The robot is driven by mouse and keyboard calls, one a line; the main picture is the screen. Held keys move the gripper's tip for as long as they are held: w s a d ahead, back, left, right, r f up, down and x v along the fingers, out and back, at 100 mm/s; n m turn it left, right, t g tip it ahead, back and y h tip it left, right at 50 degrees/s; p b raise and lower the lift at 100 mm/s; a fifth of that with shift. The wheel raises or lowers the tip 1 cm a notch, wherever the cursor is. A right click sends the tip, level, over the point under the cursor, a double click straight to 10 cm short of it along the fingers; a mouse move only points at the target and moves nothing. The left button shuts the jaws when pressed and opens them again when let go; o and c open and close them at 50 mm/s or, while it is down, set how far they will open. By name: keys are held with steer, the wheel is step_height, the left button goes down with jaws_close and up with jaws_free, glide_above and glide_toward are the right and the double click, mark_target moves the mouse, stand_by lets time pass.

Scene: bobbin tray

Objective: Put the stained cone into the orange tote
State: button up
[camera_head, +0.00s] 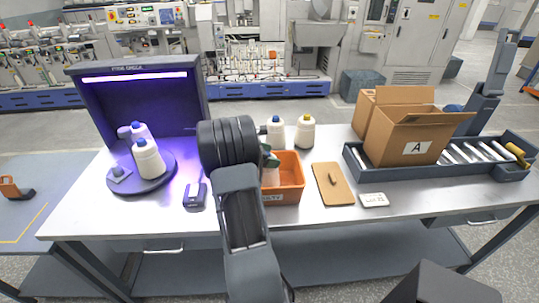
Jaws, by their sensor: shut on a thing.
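The orange tote (292,180) stands on the table in the middle, with a label on its front that my arm partly covers. My gripper (268,160) is mostly hidden behind my own arm, at the left part of the tote. It is shut on a pale cone (270,177), which shows at the tote's opening, mostly inside the rim line in this view. I cannot tell whether the cone touches the tote floor. No stain can be made out on the visible part of it.
White cones with blue (276,134) and yellow (305,133) tops stand behind the tote. More cones (148,160) stand on a round plate under a purple-lit hood (138,100) at left. A clipboard (332,184), a small white card (374,200) and a box marked A (405,140) on rollers are at right.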

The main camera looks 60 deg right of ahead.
steer(key=shift+f, duration=0.15)
steer(key=shift+f+b, duration=0.25)
steer(key=shift+b, duration=0.1)
steer(key=o, duration=1.3)
